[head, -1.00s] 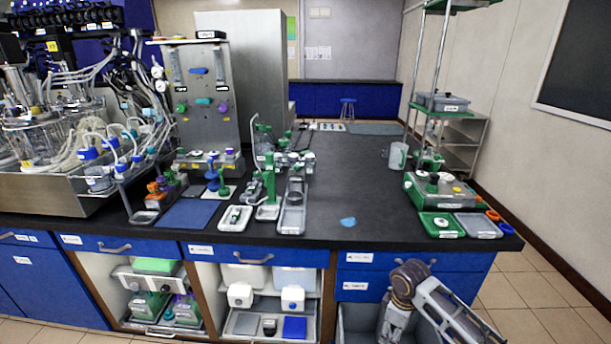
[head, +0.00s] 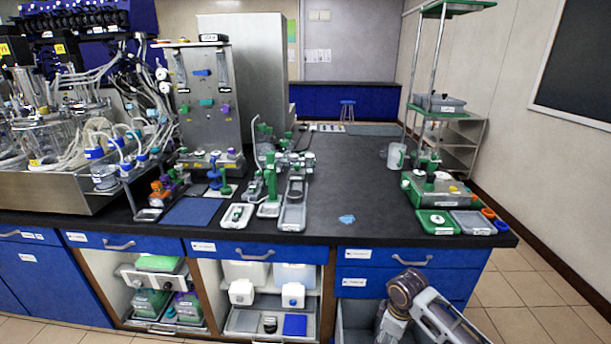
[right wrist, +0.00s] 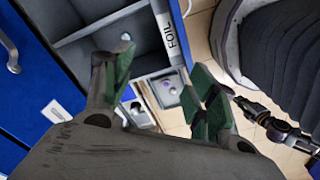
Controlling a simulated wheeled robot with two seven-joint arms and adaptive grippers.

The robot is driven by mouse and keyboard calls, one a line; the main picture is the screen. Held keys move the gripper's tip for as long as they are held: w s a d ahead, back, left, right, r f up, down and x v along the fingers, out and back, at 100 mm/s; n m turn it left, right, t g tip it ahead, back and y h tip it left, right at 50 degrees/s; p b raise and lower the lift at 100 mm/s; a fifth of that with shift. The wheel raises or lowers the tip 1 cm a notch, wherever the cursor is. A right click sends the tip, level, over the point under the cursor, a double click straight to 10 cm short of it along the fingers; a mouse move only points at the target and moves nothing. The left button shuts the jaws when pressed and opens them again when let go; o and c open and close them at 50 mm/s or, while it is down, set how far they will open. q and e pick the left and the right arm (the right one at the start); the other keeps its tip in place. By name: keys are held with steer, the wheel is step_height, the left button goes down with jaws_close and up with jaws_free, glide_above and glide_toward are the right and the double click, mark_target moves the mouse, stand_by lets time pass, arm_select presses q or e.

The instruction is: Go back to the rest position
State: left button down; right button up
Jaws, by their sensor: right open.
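My right gripper (right wrist: 160,88) is open in the right wrist view, with green pads on its two fingers and nothing held between them. It hangs near a grey open compartment with a white strip labelled FOIL (right wrist: 167,38). In the head view, my right arm (head: 425,305) is low at the front right, in front of the blue cabinet and below the bench top. Its gripper does not show in that view. My left arm and gripper are not in view.
The dark bench top (head: 350,175) has a clear middle, with a small blue piece (head: 347,219) near its front. Trays and green fittings stand left of it. A green-and-grey device (head: 437,188) stands at the right end. Open grey space lies under the right drawers.

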steer(key=s+a+m+t+y, duration=0.1)
steer(key=s+a+m, duration=0.1)
steer(key=s+a, duration=0.55)
steer(key=shift+s+d+r+m+t+h, duration=0.5)
steer(key=shift+s+d+r+m+t, duration=0.9)
steer(key=shift+s+d+m, duration=2.5)
step_height(320, 180, down, 23)
steer(key=a+n+g, duration=0.1)
steer(key=a+n, duration=0.1)
steer(key=s+d+f, duration=0.1)
steer(key=s+f, duration=0.4)
steer(key=f, duration=0.5)
steer(key=s+d+f, duration=0.2)
steer(key=s+f, duration=0.2)
steer(key=f, duration=0.5)
arm_select(q)
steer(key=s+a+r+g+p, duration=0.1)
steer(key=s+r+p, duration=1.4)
steer(key=p, duration=1)
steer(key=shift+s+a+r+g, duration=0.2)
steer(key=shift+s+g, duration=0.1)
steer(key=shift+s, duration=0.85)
arm_select(e)
steer(key=s+d+r+g, duration=0.1)
steer(key=s+r+g, duration=0.1)
steer(key=s+r, duration=1.2)
steer(key=s, duration=0.3)
steer(key=shift+s+d+r, duration=0.2)
steer(key=shift+s+r, duration=0.1)
steer(key=shift+s, duration=0.1)
